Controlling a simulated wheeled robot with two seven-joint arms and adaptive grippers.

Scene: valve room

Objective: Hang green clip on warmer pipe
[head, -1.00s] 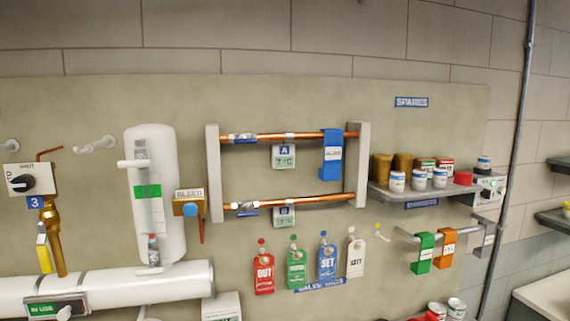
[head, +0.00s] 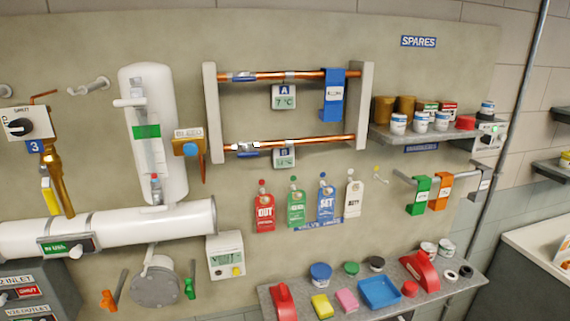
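Two copper pipes run across a frame. The upper pipe (head: 308,75) has display A (head: 284,97), which reads 7 °C. The lower pipe (head: 320,142) has display B (head: 284,156); its digits are too blurred to read surely. A blue clip (head: 333,97) hangs on the upper pipe's right part. No clip hangs on the lower pipe. Neither gripper is in view.
A shelf with jars (head: 421,139) stands above the clip rail. Several coloured tags (head: 296,208) hang below the pipes. A lower shelf holds a blue tray (head: 379,292), red objects and sponges. A white tank (head: 155,135) and a brass valve (head: 57,180) are at left.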

